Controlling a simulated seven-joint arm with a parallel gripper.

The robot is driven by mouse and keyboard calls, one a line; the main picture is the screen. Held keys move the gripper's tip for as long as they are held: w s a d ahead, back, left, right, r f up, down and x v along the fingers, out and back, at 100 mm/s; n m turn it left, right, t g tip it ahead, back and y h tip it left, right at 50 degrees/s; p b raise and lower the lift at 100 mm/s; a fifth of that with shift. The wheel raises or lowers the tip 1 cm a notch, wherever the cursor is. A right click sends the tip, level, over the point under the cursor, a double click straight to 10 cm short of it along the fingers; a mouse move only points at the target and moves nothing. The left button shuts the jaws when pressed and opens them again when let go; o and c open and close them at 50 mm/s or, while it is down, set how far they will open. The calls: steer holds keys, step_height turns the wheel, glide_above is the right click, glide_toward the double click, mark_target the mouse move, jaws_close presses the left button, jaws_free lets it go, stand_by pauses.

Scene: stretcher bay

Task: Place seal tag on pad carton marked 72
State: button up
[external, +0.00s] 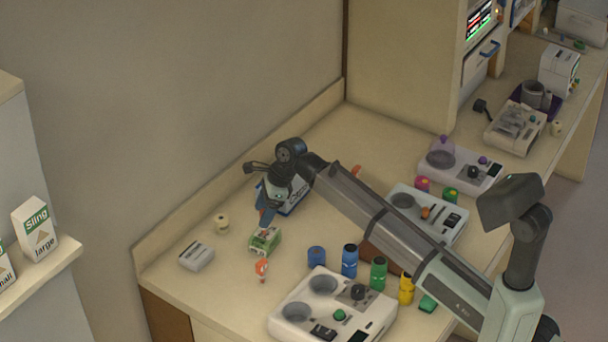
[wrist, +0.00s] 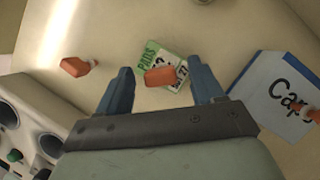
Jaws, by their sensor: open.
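My gripper (wrist: 161,72) is open, with its two blue fingers apart on either side of an orange-red seal tag (wrist: 158,76). The tag lies over the top of a green and white pad carton (wrist: 152,54), and no finger visibly touches it. The carton reads "PADS"; its number is partly covered, and a 2 shows at the right. In the external view my gripper (external: 266,218) is just above the carton (external: 264,241) and partly hides its top. A second orange tag (wrist: 75,67) is on the counter left of the carton; it also shows in the external view (external: 261,268).
A box reading "Caps" (wrist: 268,85) stands close to the right finger, with an orange item (wrist: 311,114) near it. A white box (external: 196,256), a beige cylinder (external: 222,224), a blue roll (external: 316,257) and a white device (external: 300,316) stand around.

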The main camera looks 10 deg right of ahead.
steer(key=v, duration=0.9)
steer(key=shift+r, duration=0.25)
steer(key=shift+d, duration=0.1)
